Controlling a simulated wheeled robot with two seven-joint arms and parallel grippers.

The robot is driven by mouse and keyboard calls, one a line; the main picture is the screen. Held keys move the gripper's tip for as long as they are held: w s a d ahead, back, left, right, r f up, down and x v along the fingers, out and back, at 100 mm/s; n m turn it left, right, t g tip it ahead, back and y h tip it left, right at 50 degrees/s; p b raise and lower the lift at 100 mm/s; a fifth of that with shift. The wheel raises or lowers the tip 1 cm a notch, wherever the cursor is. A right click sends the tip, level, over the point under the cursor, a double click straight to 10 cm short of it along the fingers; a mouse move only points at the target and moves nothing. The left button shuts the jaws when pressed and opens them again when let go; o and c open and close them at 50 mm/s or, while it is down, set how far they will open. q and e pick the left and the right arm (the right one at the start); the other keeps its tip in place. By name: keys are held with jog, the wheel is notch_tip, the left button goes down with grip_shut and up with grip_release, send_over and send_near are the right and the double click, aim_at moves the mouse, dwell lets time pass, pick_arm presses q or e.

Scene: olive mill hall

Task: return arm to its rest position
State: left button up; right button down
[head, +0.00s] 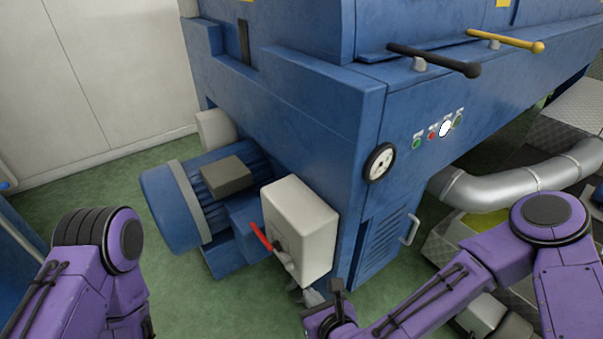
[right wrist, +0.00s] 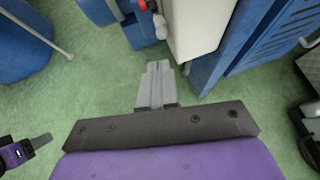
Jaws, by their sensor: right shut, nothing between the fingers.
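My right arm comes in from the right in the head view, and its purple forearm reaches to the bottom middle. My right gripper (head: 312,298) is just below the white switch box (head: 305,230) with the red lever (head: 261,237). In the right wrist view my right gripper (right wrist: 158,68) is shut and empty, its grey fingers together above the green floor. My left arm shows at the lower left of the head view, with its gripper out of that picture. What looks like my left gripper (right wrist: 42,138) shows at the lower left of the right wrist view, too small to read.
A blue machine (head: 300,110) fills the middle, with a blue motor (head: 165,205) at its left. Black (head: 435,60) and yellow (head: 505,40) handles stick out on top. A silver pipe (head: 520,187) lies at right. Green floor (head: 195,300) is free at lower left.

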jog(key=s+d+f+n+g+h, duration=0.1)
jog(key=s+d+f+n+g, duration=0.15)
jog(key=s+f+n, duration=0.45)
jog(key=s+d+f+n+g, duration=0.2)
jog(key=d+f+n, duration=0.15)
jog(key=n, duration=0.55)
jog(key=s+d+f+n+g+h, duration=0.1)
jog(key=s+d+f+n+h, duration=0.2)
jog(key=d, duration=0.7)
jog(key=s+d+f+n+g+h+p, duration=0.1)
jog(key=s+d+f+n+g+h, duration=0.1)
jog(key=s+d+n, duration=0.3)
jog(key=d+f+n+h, duration=0.1)
jog(key=d, duration=0.3)
jog(key=shift+s+d, duration=0.4)
